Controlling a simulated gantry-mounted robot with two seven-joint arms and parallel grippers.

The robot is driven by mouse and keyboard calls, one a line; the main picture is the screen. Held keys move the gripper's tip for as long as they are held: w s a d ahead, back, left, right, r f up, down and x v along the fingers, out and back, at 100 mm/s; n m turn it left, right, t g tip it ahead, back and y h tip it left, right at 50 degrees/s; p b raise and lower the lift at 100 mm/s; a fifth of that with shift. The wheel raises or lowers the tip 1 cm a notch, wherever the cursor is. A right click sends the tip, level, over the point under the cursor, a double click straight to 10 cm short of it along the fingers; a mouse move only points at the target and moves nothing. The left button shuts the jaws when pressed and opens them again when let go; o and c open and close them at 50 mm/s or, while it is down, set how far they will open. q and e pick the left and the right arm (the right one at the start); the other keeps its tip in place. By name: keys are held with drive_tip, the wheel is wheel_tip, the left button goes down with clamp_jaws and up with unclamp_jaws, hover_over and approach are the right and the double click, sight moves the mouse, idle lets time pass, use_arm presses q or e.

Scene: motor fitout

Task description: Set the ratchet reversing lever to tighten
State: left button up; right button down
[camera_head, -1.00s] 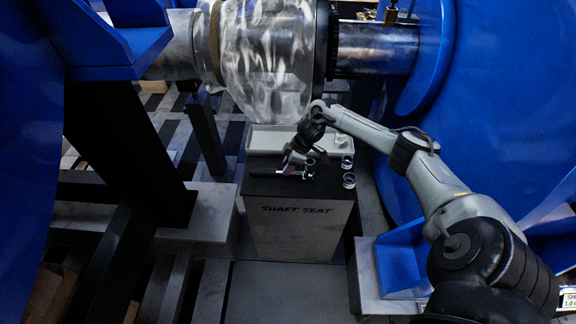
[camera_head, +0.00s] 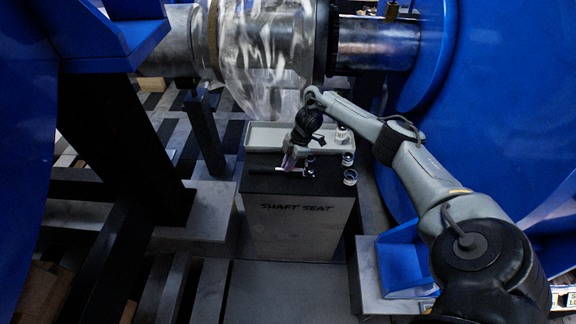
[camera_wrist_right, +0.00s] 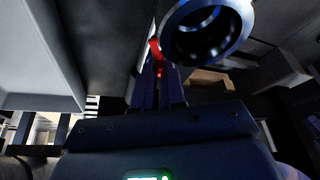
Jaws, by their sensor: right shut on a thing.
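In the right wrist view, the fingers of my right gripper (camera_wrist_right: 159,72) are close together on a small red part, apparently the reversing lever (camera_wrist_right: 155,50). Which way the lever is set cannot be told. A shiny metal ring or socket (camera_wrist_right: 238,44) is close beside the fingers. My left gripper is not in view.
Sockets stand right of the gripper, one on the block (camera_head: 347,159) and another near its right edge (camera_head: 350,178). A pale tray (camera_head: 266,136) lies behind with a small part (camera_head: 341,134) at its right end. The large shaft (camera_head: 375,45) hangs above, between blue housings.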

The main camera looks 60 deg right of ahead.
idle(0.3)
drive_tip(key=c, duration=1.2)
unclamp_jaws()
drive_tip(key=shift+r, duration=0.1)
drive_tip(key=p+v, duration=0.4)
drive_tip(key=v, duration=0.6)
drive_tip(key=shift+r, duration=0.35)
drive_tip(key=shift+d, duration=0.1)
